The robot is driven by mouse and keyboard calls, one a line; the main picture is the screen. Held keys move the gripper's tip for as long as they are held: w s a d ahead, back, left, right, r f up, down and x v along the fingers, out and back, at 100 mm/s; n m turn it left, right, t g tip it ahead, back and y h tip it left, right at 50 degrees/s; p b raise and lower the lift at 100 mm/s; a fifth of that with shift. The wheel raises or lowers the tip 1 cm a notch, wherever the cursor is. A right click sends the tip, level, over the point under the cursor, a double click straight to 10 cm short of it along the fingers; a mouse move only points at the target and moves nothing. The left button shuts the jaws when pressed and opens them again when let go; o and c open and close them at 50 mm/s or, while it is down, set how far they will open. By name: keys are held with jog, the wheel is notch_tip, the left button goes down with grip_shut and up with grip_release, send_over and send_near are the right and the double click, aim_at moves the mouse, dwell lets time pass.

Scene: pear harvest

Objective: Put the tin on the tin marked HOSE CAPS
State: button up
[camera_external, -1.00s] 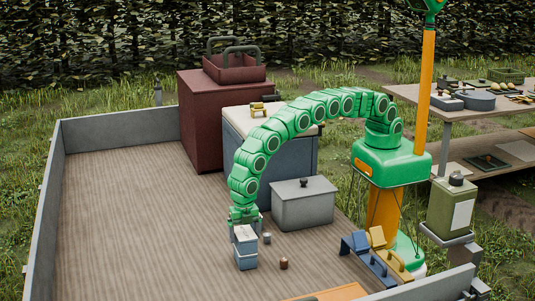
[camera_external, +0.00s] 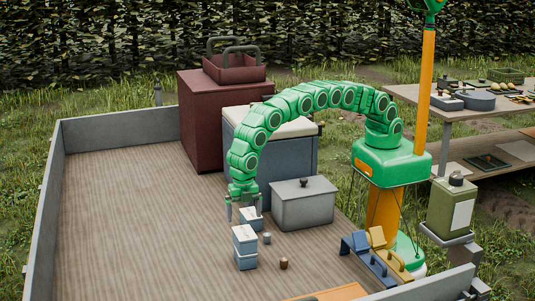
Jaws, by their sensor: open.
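Two pale grey-blue tins stand stacked on the wooden trailer floor, an upper tin (camera_external: 244,239) on a lower tin (camera_external: 246,261). A third similar tin (camera_external: 252,220) stands just behind the stack, partly hidden by it and by my gripper. My gripper (camera_external: 243,211) points down, open, above and behind the stack and close to the third tin. Its fingers are apart from the stacked tins. No lettering is readable, so I cannot tell which tin is marked HOSE CAPS.
A small grey item (camera_external: 267,238) and a small brown pot (camera_external: 284,264) stand right of the stack. A grey lidded box (camera_external: 302,208) stands behind them. A blue cabinet (camera_external: 290,157) and a red cabinet (camera_external: 205,130) are farther back. The floor to the left is clear.

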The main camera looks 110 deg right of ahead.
notch_tip(320, 180, up, 4)
jog(key=shift+f, duration=0.2)
jog(key=s+d+r+m, duration=0.5)
jog(key=s+d+r, duration=0.2)
jog(key=d+r, duration=0.55)
jog(key=s+d+r+m, duration=0.2)
jog(key=s+d+r, duration=0.25)
jog(key=s, duration=0.25)
jog(key=s+d+r+m+g, duration=0.1)
jog(key=s+d+r+m, duration=0.1)
jog(key=s+d+r, duration=0.45)
jog(key=s+d+r+m, duration=0.1)
jog(key=s+d+m, duration=0.15)
jog(key=s, duration=0.55)
jog(key=s+d+f+m, duration=0.1)
jog(key=s+d+m, duration=0.2)
jog(key=s, duration=1.2)
jog(key=s+d+f+m, duration=0.1)
jog(key=s+d+m, duration=0.2)
jog(key=s, duration=1.2)
jog(key=shift+s+d+g, duration=0.3)
jog(key=shift+g, duration=0.1)
